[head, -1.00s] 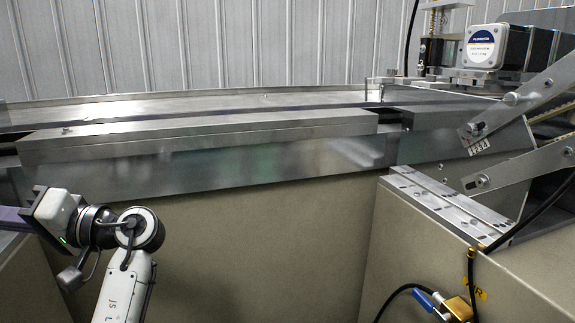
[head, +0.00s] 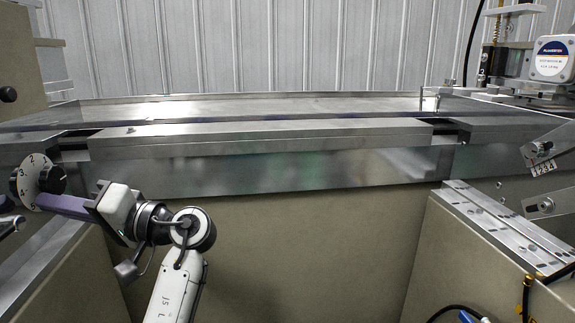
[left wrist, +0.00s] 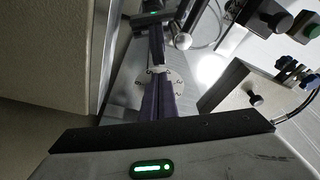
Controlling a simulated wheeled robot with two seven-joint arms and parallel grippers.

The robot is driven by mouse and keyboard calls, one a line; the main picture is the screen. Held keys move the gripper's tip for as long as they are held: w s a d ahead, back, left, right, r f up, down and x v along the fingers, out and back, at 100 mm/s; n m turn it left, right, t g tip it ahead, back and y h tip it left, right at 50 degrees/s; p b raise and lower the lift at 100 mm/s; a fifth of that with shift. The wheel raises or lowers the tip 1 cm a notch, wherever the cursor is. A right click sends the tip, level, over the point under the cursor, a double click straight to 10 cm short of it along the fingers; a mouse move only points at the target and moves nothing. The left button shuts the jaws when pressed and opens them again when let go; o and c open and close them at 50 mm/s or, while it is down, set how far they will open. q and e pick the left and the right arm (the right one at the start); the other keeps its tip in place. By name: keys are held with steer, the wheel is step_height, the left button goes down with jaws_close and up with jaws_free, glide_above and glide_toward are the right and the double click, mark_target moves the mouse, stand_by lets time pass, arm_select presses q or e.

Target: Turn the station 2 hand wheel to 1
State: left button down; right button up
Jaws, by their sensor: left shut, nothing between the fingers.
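A white numbered disc with a black knob (head: 52,180), apparently the hand wheel (head: 23,178), stands at the left edge of the head view. In the left wrist view the shut fingers (left wrist: 157,40) cross in front of a pale round disc (left wrist: 176,88). My right gripper is not in view.
A long steel conveyor (head: 270,140) runs across behind my left arm. A beige cabinet (head: 470,255) with a slotted metal plate stands at the right. A small number plate (head: 543,169) hangs on the right bracket. A beige panel (head: 20,70) rises at the far left.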

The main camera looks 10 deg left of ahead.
arm_select(q)
steer(key=w+d, duration=0.1)
steer(key=d, duration=0.4)
steer(key=shift+w+d, duration=0.35)
steer(key=shift+d, duration=0.05)
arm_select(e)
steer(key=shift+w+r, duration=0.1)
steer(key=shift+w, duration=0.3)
arm_select(q)
steer(key=shift+f, duration=0.1)
